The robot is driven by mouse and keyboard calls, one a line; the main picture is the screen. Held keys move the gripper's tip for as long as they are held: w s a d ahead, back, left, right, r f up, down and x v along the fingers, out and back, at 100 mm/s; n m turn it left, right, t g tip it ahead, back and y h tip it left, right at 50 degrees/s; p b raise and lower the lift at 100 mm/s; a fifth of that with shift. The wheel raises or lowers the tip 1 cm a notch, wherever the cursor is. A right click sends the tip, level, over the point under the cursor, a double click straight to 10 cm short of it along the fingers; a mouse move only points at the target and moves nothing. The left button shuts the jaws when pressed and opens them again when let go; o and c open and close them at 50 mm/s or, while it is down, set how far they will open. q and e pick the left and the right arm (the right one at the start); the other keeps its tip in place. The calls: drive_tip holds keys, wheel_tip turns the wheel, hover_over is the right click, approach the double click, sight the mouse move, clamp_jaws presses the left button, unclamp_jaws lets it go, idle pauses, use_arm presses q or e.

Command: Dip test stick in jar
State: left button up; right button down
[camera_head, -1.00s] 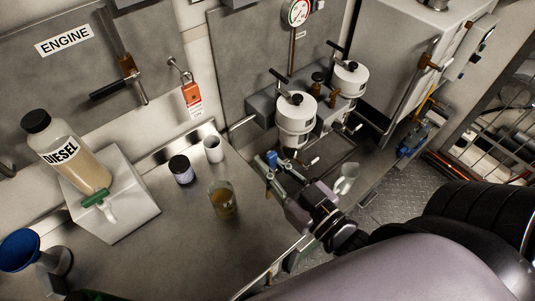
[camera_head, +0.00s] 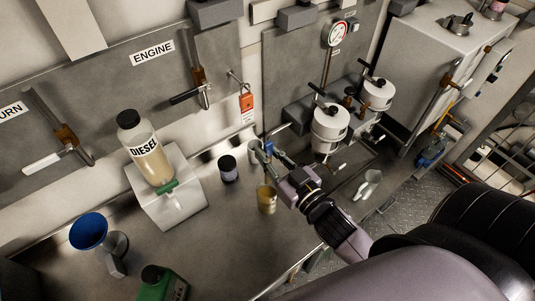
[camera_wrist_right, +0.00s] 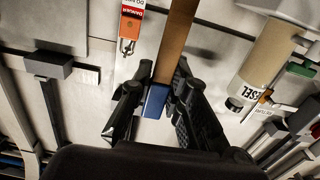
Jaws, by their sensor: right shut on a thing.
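My right gripper (camera_head: 265,158) is shut on the blue end of a test stick (camera_head: 268,147). The right wrist view shows the blue end between the fingers (camera_wrist_right: 157,105) and the long brown strip (camera_wrist_right: 176,45) running away from them. A glass jar with amber liquid (camera_head: 267,203) stands upright on the steel bench, just below the gripper in the head view. The strip is hard to see in the head view; I cannot tell its distance from the jar. My left gripper is not in view.
A dark-lidded small jar (camera_head: 228,170) and a partly hidden white cup (camera_head: 253,150) stand behind the glass jar. The diesel bottle (camera_head: 152,160) rests on a white stand (camera_head: 165,205) to the left. White filter housings (camera_head: 330,130) stand right.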

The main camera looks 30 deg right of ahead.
sight(267, 183)
drive_tip(key=shift+a+f+b, duration=0.1)
drive_tip(key=shift+f+b, duration=0.2)
drive_tip(key=shift+f, duration=0.25)
wheel_tip(267, 183, down, 2)
drive_tip(key=shift+a+f+b, duration=0.1)
drive_tip(key=shift+f+b, duration=0.1)
drive_tip(key=shift+b, duration=0.85)
drive_tip(key=shift+f+b, duration=0.45)
drive_tip(key=shift+f, duration=0.2)
drive_tip(key=shift+f+b, duration=1.15)
drive_tip(key=shift+f, duration=0.55)
use_arm(q)
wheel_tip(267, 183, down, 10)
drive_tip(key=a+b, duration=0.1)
drive_tip(key=b, duration=0.2)
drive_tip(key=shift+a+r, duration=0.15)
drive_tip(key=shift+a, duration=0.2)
use_arm(e)
drive_tip(key=shift+f, duration=2.3)
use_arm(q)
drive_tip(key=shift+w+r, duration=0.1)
use_arm(e)
drive_tip(key=shift+r, duration=0.1)
